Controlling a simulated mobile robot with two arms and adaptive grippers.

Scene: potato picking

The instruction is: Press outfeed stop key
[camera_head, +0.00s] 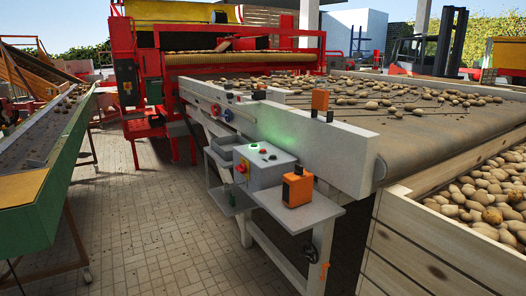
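A light grey control box (265,172) stands on a shelf at the side of the potato conveyor, in the middle of the head view. Its sloped top carries several small buttons, among them a green one and a red one; their labels are too small to read. I cannot tell which is the outfeed stop key. A red and yellow switch (242,168) sits on the box's left face. A green glow shows on the white conveyor side panel behind the box. Neither of my grippers is in view.
An orange device (297,187) stands on the shelf just right of the box. The wide conveyor belt (440,125) carries many potatoes, with a wooden crate (425,235) of potatoes at right. A green-sided conveyor (45,190) stands at left. The tiled floor (150,220) between is clear.

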